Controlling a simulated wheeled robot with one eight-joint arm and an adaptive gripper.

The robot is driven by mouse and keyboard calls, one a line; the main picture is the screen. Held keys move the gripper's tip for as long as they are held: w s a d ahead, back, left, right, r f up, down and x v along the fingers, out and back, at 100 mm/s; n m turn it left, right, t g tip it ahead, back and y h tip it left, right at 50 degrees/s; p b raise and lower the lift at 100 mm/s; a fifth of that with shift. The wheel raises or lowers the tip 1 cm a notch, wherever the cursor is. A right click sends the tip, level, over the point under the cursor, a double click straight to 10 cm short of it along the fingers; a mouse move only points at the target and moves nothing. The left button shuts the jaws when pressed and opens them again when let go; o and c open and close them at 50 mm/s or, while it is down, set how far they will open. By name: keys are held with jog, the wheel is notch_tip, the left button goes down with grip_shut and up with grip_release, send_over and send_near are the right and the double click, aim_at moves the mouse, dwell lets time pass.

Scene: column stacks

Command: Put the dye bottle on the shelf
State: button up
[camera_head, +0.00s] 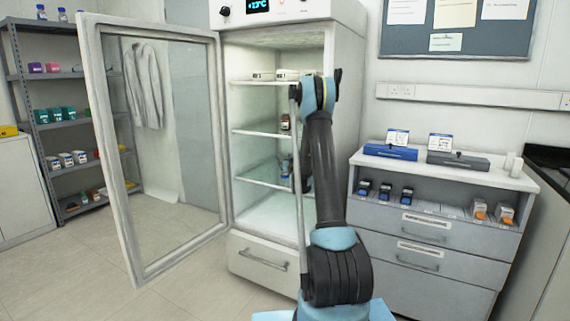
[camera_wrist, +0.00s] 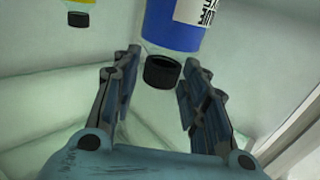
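A bottle with a blue body, a white printed label and a black cap (camera_wrist: 175,28) is at the top middle of the wrist view. I cannot read whether it is the dye bottle. My gripper (camera_wrist: 161,88) is open, its fingers on either side of the cap with gaps showing. A small bluish bottle (camera_head: 285,166) stands on a lower shelf (camera_head: 262,177) inside the open fridge in the head view, partly hidden by my arm. My arm hides most of my gripper there. A grey shelf rack (camera_head: 60,128) with bottles and coloured boxes stands far left.
The fridge door (camera_head: 143,240) is swung open to the left. A yellow-labelled bottle (camera_wrist: 79,10) is near the blue one. A brown bottle (camera_head: 285,122) stands one shelf up. Floor before the rack is clear.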

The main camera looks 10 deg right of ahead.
dwell(0.3)
jog(key=s+d, duration=0.2)
jog(key=s, duration=1)
